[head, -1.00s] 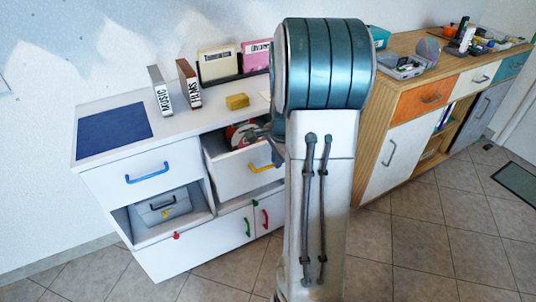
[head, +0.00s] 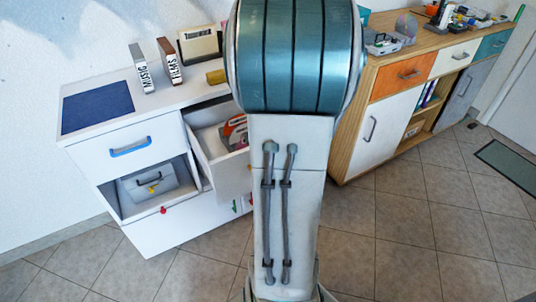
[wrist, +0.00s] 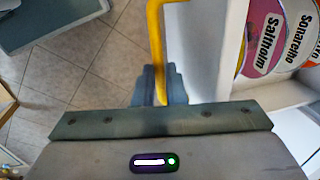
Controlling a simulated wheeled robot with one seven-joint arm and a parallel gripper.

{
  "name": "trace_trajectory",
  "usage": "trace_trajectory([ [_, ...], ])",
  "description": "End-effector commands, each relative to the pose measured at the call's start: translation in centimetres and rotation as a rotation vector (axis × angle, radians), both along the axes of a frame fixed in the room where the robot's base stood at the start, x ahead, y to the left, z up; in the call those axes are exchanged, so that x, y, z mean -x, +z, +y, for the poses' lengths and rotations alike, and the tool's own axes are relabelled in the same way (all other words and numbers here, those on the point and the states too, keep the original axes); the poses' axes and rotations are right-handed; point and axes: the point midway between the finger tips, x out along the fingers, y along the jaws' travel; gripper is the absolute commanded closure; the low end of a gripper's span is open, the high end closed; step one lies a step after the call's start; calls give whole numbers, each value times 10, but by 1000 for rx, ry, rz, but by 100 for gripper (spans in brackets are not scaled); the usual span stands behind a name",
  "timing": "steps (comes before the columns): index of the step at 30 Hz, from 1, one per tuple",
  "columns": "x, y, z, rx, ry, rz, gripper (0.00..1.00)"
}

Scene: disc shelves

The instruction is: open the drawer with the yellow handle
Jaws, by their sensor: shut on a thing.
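The yellow handle (wrist: 155,40) runs down the middle of the wrist view, on the white front of a drawer (head: 230,174). My gripper (wrist: 157,90) is shut on the handle, a finger on each side of it. The drawer is pulled well out of the white cabinet, and its inside shows in the head view. Discs (head: 236,131) lie in it, and their labels also show at the right of the wrist view (wrist: 268,35). In the head view my arm hides the gripper and the handle.
The white cabinet (head: 150,235) has a blue-handled drawer (head: 130,148) and an open niche with a grey box (head: 152,187). Media boxes stand on its top. A wooden sideboard (head: 352,135) stands to the right. Tiled floor (head: 400,225) is free in front of it.

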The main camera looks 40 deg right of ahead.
Motion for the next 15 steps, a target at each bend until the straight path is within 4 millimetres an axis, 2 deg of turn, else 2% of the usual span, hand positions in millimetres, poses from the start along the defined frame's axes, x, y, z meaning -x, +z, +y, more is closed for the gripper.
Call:
trace_trajectory([
  [14,4,1,-2,2,-6,-2,100],
  [15,4,1,-2,2,-6,-2,78],
])
